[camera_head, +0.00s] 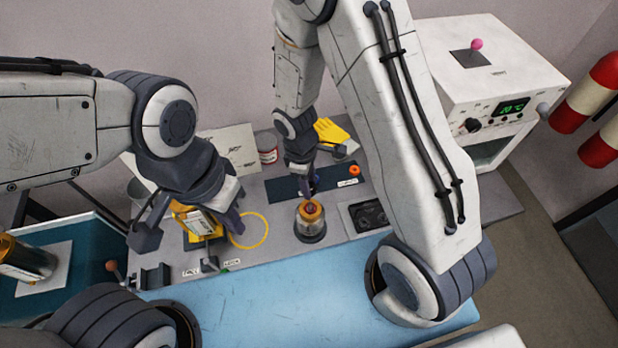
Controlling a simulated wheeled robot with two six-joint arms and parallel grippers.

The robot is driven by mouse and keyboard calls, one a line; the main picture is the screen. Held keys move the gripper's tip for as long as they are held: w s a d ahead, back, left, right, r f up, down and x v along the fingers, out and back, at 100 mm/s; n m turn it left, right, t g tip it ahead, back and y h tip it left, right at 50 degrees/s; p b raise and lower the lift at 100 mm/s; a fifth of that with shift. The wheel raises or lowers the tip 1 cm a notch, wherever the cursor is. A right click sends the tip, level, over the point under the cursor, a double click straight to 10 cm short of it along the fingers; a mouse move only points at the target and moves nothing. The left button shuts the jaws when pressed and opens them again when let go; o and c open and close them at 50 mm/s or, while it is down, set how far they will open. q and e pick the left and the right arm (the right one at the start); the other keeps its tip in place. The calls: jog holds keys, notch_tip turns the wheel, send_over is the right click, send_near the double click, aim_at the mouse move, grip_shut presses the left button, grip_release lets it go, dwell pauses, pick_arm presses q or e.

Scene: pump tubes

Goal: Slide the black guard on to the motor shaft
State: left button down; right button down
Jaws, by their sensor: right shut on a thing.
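A short round metal unit with an orange-red top (310,222), which looks like the motor, stands upright on the grey worktop. Its shaft cannot be made out. My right gripper (306,189) points down just above it, shut on a small dark thing that appears to be the black guard, mostly hidden by the fingers. I cannot tell whether the guard touches the shaft. My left gripper (190,232) is open, its fingers wide apart on either side of a yellow block with a white label (200,221).
A yellow ring (250,230) lies right of the yellow block. A dark tray (368,215) is right of the motor, and an orange cap (354,170) lies behind. A white machine with a green display (490,80) stands at the right. The blue front surface (300,300) is clear.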

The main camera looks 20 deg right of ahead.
aim_at(311, 203)
notch_tip(311, 203, down, 6)
jog(key=b, duration=0.5)
jog(key=shift+s+r, duration=0.1)
jog(key=shift+d+f+b, duration=0.1)
jog(key=shift+f+b, duration=0.9)
jog(key=shift+f, duration=0.4)
dwell(1.7)
jog(key=shift+c, duration=1.7)
grip_release()
jog(key=r, duration=0.7)
jog(key=a+r, duration=0.1)
jog(key=r, duration=0.2)
jog(key=shift+w+a+r, duration=0.1)
jog(key=shift+w+r, duration=0.15)
jog(key=shift+w, duration=0.1)
